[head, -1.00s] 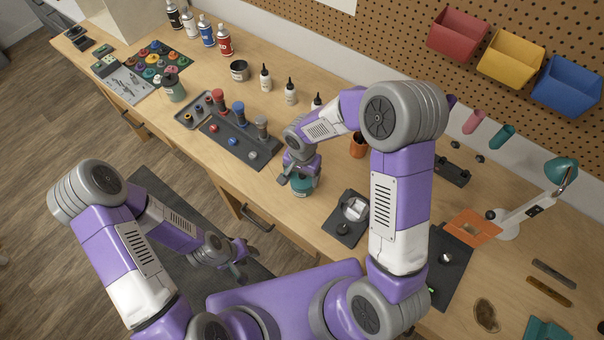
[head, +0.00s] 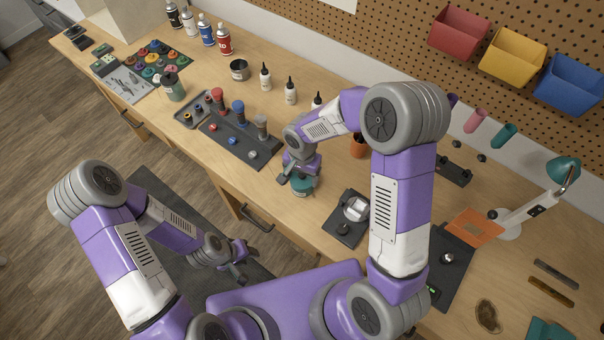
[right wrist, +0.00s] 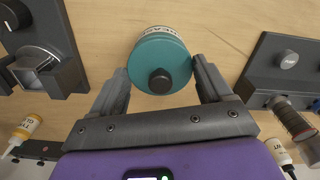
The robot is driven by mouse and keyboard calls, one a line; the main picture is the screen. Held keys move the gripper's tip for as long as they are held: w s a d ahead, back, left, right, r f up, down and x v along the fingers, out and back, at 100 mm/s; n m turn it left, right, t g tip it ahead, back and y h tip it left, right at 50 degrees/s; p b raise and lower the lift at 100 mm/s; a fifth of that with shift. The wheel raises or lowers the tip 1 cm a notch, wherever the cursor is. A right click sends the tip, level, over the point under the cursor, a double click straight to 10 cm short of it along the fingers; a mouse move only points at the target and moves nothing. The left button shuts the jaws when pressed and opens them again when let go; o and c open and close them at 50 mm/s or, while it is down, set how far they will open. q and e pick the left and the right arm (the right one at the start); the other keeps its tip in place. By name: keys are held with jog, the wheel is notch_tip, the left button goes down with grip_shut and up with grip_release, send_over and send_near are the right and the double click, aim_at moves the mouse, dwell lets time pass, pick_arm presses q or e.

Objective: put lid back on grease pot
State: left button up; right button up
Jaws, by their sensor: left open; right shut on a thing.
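The teal lid (right wrist: 162,66) with a dark knob shows in the right wrist view, between the fingers of my right gripper (right wrist: 161,72). The gripper is shut on it. The grease pot (right wrist: 166,32) shows as a pale lettered band just past the lid's far edge. The lid is over the pot; I cannot tell whether it is fully seated. In the head view the teal pot (head: 301,192) is on the bench near its front edge, partly hidden by my right gripper (head: 300,178). My left gripper (head: 241,268) is open and empty, away from the bench top.
A dark stand with knobs (head: 240,140) is left of the pot. A black fixture (head: 346,218) is to its right. Small dropper bottles (head: 290,92) stand behind. Bare wood lies directly around the pot. An orange cup (head: 359,148) stands beyond my right forearm.

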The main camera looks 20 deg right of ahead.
dwell(0.3)
jog(key=o, duration=0.9)
jog(key=shift+o, duration=0.2)
jog(key=shift+r+p, duration=2.15)
jog(key=shift+r, duration=1.35)
jog(key=shift+c, duration=0.3)
grip_shut()
